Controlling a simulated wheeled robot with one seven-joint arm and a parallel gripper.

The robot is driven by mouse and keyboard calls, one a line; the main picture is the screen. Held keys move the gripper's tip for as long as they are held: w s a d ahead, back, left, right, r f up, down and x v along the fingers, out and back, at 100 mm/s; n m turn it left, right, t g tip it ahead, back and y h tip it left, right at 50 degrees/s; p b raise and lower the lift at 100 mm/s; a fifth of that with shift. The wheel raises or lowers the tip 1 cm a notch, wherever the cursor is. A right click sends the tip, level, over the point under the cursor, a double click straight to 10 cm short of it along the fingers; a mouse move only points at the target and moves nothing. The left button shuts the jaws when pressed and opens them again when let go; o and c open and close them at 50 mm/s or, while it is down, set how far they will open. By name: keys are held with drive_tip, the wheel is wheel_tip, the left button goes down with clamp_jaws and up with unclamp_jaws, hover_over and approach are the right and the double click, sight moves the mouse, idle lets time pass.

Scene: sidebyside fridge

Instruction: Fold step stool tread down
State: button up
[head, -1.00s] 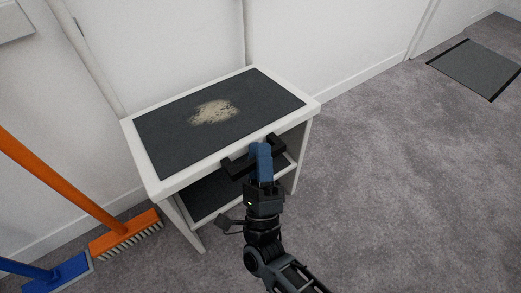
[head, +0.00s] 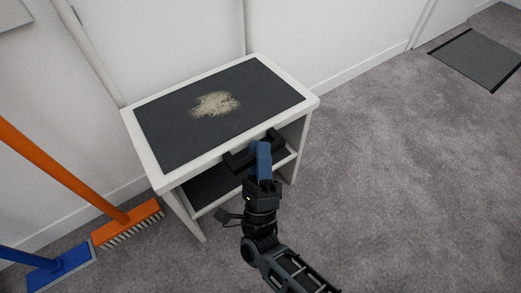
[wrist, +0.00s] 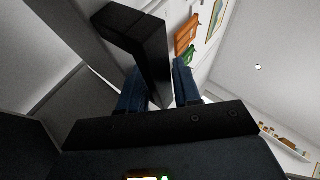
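The step stool has a white frame and a dark top (head: 185,140) with a worn pale patch. It stands upright against the white wall. A lower dark tread (head: 215,184) with a white edge shows under the top. A black handle (head: 235,163) sits at the front, just below the top's front edge. My gripper (head: 262,150) has blue fingers placed over this handle. In the wrist view the black handle (wrist: 150,50) passes between the two blue fingers of my gripper (wrist: 160,88), which look closed on it. The handle's mounting is partly hidden by the gripper.
An orange broom (head: 128,222) and a blue broom (head: 60,272) stand on the left, close to the stool. Grey carpet (head: 400,190) is clear to the right. A dark mat (head: 482,60) lies at the far right.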

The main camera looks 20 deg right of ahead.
drive_tip(key=shift+o, duration=0.8)
drive_tip(key=s+a+f+n+y, duration=0.1)
drive_tip(key=a+f+y, duration=0.1)
drive_tip(key=s+a+f+n+y, duration=0.1)
drive_tip(key=f, duration=0.1)
drive_tip(key=shift+s+a+f+n+y, duration=0.1)
drive_tip(key=shift+s+a+n+y, duration=0.1)
drive_tip(key=shift+s+n+y, duration=0.15)
drive_tip(key=shift+s+f, duration=0.1)
drive_tip(key=shift+c, duration=0.8)
drive_tip(key=v, duration=0.6)
drive_tip(key=shift+s+d+h, duration=0.2)
drive_tip(key=shift+s+h, duration=0.1)
drive_tip(key=shift+h, duration=0.15)
drive_tip(key=s+d+r+n+g+y, duration=0.35)
drive_tip(key=s+d+n, duration=0.45)
drive_tip(key=s+n, duration=0.4)
drive_tip(key=s+d+r+n+g, duration=0.7)
drive_tip(key=s+d+r+n, duration=0.1)
drive_tip(key=s+r+n, duration=0.4)
wheel_tip(320, 180, up, 36)
drive_tip(key=m+p, duration=0.1)
drive_tip(key=p, duration=3.5)
drive_tip(key=shift+s, duration=0.4)
